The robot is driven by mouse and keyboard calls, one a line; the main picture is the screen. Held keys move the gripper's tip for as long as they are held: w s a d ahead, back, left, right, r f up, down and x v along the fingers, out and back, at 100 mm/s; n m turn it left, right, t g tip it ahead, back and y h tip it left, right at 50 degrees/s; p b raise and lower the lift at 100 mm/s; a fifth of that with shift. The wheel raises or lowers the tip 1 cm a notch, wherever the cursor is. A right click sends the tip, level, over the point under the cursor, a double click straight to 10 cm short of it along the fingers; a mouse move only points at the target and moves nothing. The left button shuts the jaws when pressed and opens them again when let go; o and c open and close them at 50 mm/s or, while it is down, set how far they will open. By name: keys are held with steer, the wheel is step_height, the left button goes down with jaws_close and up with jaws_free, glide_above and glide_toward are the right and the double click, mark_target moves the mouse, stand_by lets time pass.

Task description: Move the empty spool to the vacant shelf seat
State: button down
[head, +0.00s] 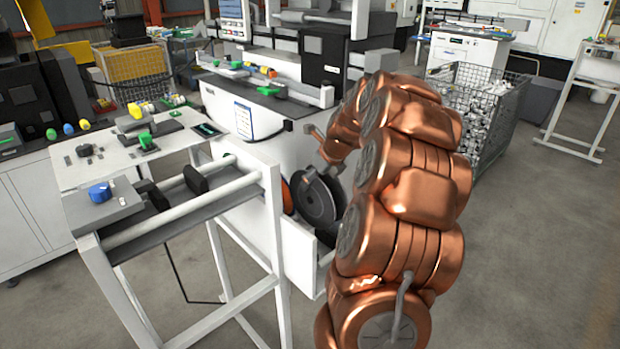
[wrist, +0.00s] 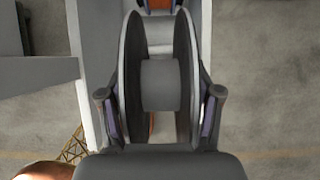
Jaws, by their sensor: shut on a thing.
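The empty spool (head: 313,205) has two dark grey flanges and a bare grey hub. It fills the middle of the wrist view (wrist: 160,85). My gripper (head: 318,174) is shut on it from above, with one finger at the outer side of each flange in the wrist view (wrist: 160,112). The spool is upright, over or in the white shelf (head: 299,258); I cannot tell whether it touches the shelf. White shelf walls (wrist: 88,45) run along both sides of it. The seat under the spool is hidden.
An orange-edged spool (head: 287,196) stands just behind the held one. A white-framed stand (head: 255,292) with a grey top is left of the shelf. A wire basket of metal parts (head: 485,115) stands back right. The floor at right is clear.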

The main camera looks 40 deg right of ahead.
mark_target(335, 187)
steer(key=shift+d+f+b, duration=0.1)
steer(key=shift+f+b, duration=0.55)
steer(key=shift+f, duration=0.65)
steer(key=shift+s+f+b, duration=0.1)
steer(key=shift+f+b, duration=0.95)
steer(key=shift+f, duration=1.15)
steer(key=shift+f+b, duration=0.35)
steer(key=shift+f, duration=1.95)
steer(key=shift+c, duration=0.7)
jaws_free()
steer(key=v, duration=1.2)
